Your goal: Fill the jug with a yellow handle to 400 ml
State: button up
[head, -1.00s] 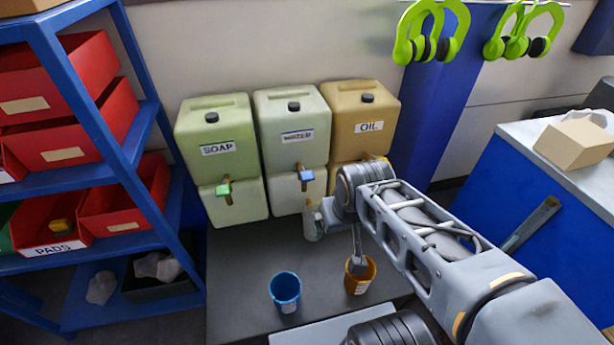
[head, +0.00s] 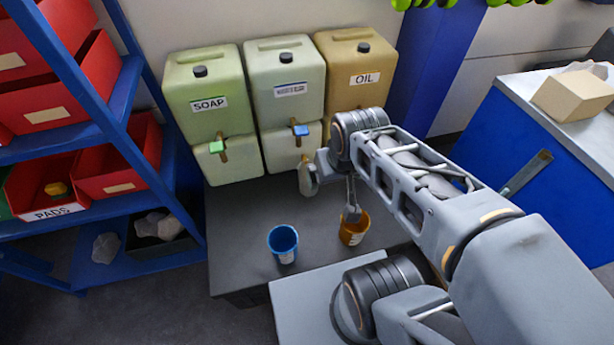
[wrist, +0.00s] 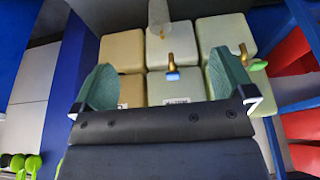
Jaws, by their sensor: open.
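A pale, translucent jug (head: 308,180) stands on the dark table in front of the tanks, partly covered by my wrist in the head view. It seems to be the pale vessel (wrist: 158,14) at the top of the wrist view, with a small yellowish part. I cannot make out its handle or level. The water tank (head: 288,90) has a blue tap (head: 300,130), also in the wrist view (wrist: 172,75). My gripper (wrist: 161,62) is open and empty, its green fingers spread toward the tanks. In the head view my arm hides the fingers.
The soap tank (head: 200,85) with a green tap stands left and the oil tank (head: 352,60) right. A blue cup (head: 283,244) and an orange cup (head: 352,233) holding a grey tool stand in front. A blue shelf (head: 110,95) bounds the left.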

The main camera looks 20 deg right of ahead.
jog(key=shift+f, duration=0.15)
jog(key=shift+c, duration=1.2)
jog(key=shift+w+f, duration=0.1)
jog(key=shift+f, duration=0.2)
jog(key=shift+c, duration=0.8)
jog(key=shift+g, duration=0.7)
jog(key=w, duration=0.5)
jog(key=w+r, duration=0.1)
jog(key=w, duration=0.4)
jog(key=w+p, duration=0.1)
jog(key=w, duration=0.5)
jog(key=shift+w+r, duration=0.1)
jog(key=shift+r, duration=0.05)
jog(key=c, duration=1.1)
jog(key=shift+t, duration=0.5)
jog(key=w+r, duration=0.1)
jog(key=w, duration=0.1)
jog(key=w+r, duration=0.2)
jog(key=w, duration=0.1)
jog(key=shift+w, duration=0.35)
grip_shut()
jog(key=shift+w+a+r, duration=0.1)
jog(key=shift+w+r, duration=0.1)
jog(key=shift+r, duration=0.2)
